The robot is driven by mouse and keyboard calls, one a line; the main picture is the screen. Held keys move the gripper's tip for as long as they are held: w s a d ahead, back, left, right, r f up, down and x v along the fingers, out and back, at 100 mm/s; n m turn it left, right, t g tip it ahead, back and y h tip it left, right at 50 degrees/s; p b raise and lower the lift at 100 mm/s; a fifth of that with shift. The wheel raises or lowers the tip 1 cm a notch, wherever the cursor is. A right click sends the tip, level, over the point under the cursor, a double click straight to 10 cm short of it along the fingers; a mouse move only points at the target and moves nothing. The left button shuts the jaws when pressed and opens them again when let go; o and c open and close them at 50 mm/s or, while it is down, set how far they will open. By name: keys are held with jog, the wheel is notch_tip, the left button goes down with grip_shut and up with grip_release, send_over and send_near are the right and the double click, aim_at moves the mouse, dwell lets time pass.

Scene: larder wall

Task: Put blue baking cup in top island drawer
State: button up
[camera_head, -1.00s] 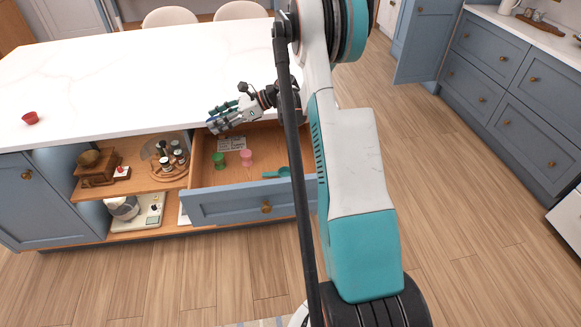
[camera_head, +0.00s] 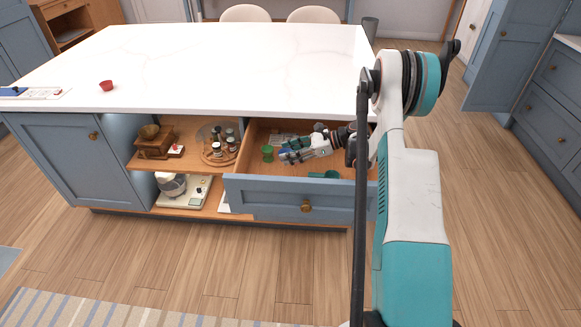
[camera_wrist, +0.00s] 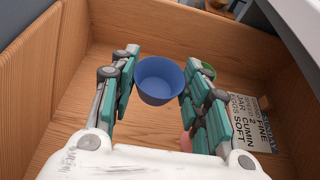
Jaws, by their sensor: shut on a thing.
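The blue baking cup (camera_wrist: 160,82) is between the two fingers of my gripper (camera_wrist: 158,72) in the wrist view. My gripper is shut on it. The top island drawer (camera_head: 270,199) is pulled open in the head view, and my gripper (camera_head: 290,155) is over or within it. The wrist view shows the drawer's wooden floor (camera_wrist: 75,110) and walls around the cup. I cannot tell whether the cup touches the floor. In the head view the cup is hidden by my fingers.
A red cup (camera_head: 106,85) stands on the white countertop (camera_head: 220,65). Open shelves lie left.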

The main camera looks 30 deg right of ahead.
jog(key=shift+f+b, duration=0.8)
jog(key=shift+f, duration=1.7)
jog(key=shift+f, duration=0.6)
jog(key=o, duration=0.9)
jog(key=shift+r, duration=0.25)
jog(key=shift+r+p+v, duration=0.15)
jog(key=shift+p+v, duration=0.75)
jog(key=shift+v, duration=2.2)
jog(key=shift+r+p+v, duration=0.1)
jog(key=shift+p+v, duration=0.8)
jog(key=shift+v, duration=2.15)
jog(key=shift+w, duration=0.15)
